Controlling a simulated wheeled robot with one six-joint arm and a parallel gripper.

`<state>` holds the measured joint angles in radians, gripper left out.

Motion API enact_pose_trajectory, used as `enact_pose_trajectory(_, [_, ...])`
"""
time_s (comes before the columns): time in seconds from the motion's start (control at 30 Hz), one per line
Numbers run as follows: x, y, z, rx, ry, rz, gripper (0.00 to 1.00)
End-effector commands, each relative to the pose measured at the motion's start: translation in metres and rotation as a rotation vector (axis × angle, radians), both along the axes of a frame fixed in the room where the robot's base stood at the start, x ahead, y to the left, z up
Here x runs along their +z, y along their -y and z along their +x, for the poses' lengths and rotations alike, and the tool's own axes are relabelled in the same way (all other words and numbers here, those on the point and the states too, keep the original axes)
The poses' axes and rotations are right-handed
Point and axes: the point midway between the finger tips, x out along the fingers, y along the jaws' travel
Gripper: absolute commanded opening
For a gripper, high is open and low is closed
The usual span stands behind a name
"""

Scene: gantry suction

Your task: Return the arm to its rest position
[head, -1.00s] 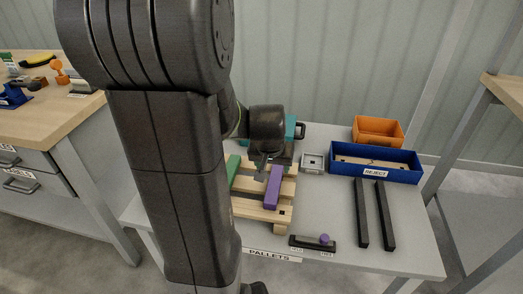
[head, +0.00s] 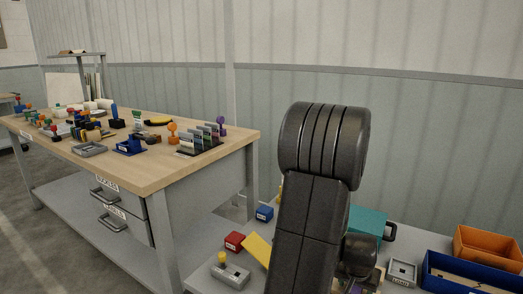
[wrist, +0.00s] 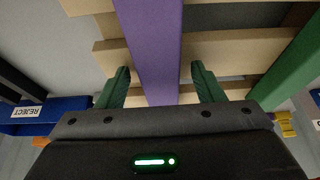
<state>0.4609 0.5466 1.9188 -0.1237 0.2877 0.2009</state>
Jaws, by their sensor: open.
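My arm (head: 308,225) stands at the right of the head view, with its upper joint raised and its end low over the pallet table. My gripper (wrist: 161,85) shows in the wrist view, its two green fingers apart. The purple bar (wrist: 150,45) runs between the fingers in the picture, with a gap on each side. I cannot tell how far the fingertips are above it. The bar lies on a wooden pallet (wrist: 215,48), and a green bar (wrist: 292,60) lies to the right. In the head view the gripper is hidden low behind the arm.
A teal case (head: 368,222), a grey fixture (head: 402,271), an orange bin (head: 488,248) and a blue reject bin (head: 445,268) stand right of the arm. A red block (head: 234,241) and yellow piece (head: 257,249) lie left. A cluttered wooden bench (head: 160,170) is farther left.

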Motion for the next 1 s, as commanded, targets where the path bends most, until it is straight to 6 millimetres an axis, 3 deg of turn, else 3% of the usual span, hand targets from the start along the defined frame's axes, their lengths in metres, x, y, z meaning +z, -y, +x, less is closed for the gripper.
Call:
enact_pose_trajectory(0.03, [0.006,0.000,0.000,0.000,0.002,-0.001,0.61])
enact_pose_trajectory(0.63, [0.007,-0.002,-0.003,-0.001,0.002,-0.001,0.61])
enact_pose_trajectory(1.0, [0.061,-0.012,-0.019,0.000,0.006,-0.002,0.61])
